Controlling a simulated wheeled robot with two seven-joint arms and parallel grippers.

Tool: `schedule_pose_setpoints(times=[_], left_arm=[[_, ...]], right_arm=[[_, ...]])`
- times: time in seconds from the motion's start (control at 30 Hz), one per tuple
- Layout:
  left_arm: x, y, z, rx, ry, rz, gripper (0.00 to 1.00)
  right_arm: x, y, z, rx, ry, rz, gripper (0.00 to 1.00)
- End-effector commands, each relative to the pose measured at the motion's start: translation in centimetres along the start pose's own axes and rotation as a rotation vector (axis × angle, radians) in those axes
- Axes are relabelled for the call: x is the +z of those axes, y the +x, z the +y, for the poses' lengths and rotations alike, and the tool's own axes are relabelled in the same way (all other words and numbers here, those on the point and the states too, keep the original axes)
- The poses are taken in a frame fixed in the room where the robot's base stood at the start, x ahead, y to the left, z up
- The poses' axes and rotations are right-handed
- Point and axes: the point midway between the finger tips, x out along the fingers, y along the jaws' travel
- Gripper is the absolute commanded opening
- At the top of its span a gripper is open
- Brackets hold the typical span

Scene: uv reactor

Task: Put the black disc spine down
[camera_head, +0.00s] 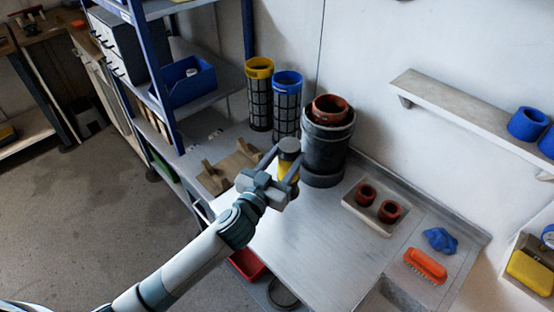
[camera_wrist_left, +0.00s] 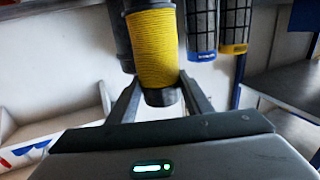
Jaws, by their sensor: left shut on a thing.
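The black disc spine (camera_head: 290,146) shows a dark round top with a yellow band under it in the head view. My left gripper (camera_head: 283,166) is shut on it, one finger on each side, above the bench beside the black vessel. In the left wrist view the spine shows as a yellow ribbed cylinder (camera_wrist_left: 153,48) with a dark end, between the fingers of my left gripper (camera_wrist_left: 165,97). The head view shows it roughly upright. My right gripper is not in view.
A black vessel (camera_head: 326,142) with a red-brown ring (camera_head: 330,108) stands close behind. Blue-topped (camera_head: 287,110) and yellow-topped (camera_head: 260,95) mesh cylinders stand to its left. A wooden rack (camera_head: 232,165) lies left; a tray (camera_head: 354,207) with two red-brown rings is right. The front bench (camera_head: 310,240) is clear.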

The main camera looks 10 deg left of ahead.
Motion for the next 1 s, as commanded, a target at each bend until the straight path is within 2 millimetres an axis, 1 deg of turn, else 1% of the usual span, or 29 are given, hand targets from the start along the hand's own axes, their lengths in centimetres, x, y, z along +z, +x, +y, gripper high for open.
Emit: schedule_pose_setpoints(times=[0.03,0.2,0.4,0.6,1.0], left_arm=[[-0.6,-0.2,1.1,0.003,-0.004,0.006,0.0],[-2.6,-0.7,4.2,0.003,-0.005,0.007,0.0],[-4.1,-1.2,6.7,0.002,-0.004,0.005,0.0],[-4.8,-1.4,7.8,0.001,0.0,0.002,0.0],[-4.9,-1.4,7.9,0.001,0.0,0.002,0.0]], right_arm=[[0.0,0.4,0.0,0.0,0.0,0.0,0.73],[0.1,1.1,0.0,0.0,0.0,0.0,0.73],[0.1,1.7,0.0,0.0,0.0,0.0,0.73],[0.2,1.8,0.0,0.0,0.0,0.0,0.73],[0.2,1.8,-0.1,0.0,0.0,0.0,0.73]])
